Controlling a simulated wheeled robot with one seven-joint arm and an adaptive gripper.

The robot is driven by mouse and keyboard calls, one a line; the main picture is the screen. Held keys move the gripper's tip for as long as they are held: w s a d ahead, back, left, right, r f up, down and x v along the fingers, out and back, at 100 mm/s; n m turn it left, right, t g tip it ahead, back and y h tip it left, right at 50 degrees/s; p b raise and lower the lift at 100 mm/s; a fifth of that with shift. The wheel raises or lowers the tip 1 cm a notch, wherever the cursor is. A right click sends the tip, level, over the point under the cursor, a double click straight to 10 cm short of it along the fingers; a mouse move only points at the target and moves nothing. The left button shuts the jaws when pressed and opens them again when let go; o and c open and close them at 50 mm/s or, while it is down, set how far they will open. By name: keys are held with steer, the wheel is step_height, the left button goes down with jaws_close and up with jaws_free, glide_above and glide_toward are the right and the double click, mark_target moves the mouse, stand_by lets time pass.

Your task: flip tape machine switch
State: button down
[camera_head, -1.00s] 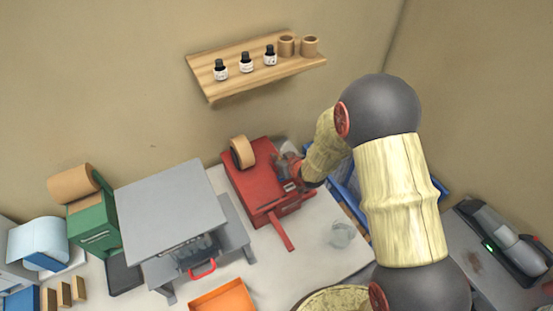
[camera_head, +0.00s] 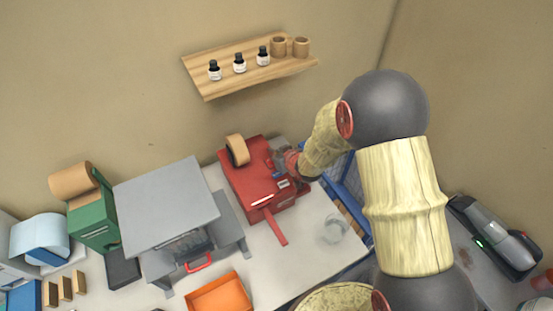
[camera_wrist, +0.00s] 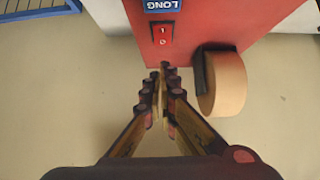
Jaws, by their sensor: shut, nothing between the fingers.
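The red tape machine (camera_head: 243,181) stands on the white worktop, with a tan tape roll (camera_head: 238,149) at its back. In the wrist view the machine's red face (camera_wrist: 212,22) fills the top, with the tape roll (camera_wrist: 228,82) at right. The small red rocker switch (camera_wrist: 161,33), marked 1 and 0, sits below a blue "LONG" label (camera_wrist: 162,4). My gripper (camera_wrist: 166,68) is shut and empty, its tips just below the switch in the picture. I cannot tell whether they touch the machine. In the head view my gripper (camera_head: 284,160) is at the machine's right back side, partly blurred.
A grey bench-like unit (camera_head: 165,205) stands left of the machine. An orange tray (camera_head: 220,295) is in front. A clear glass (camera_head: 334,229) and a blue crate (camera_head: 350,204) are to the right. A wooden shelf (camera_head: 215,84) with bottles hangs above.

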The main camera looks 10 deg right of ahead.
steer(key=v, duration=0.9)
steer(key=shift+s, duration=0.3)
steer(key=shift+d+b, duration=0.1)
steer(key=shift+b, duration=0.6)
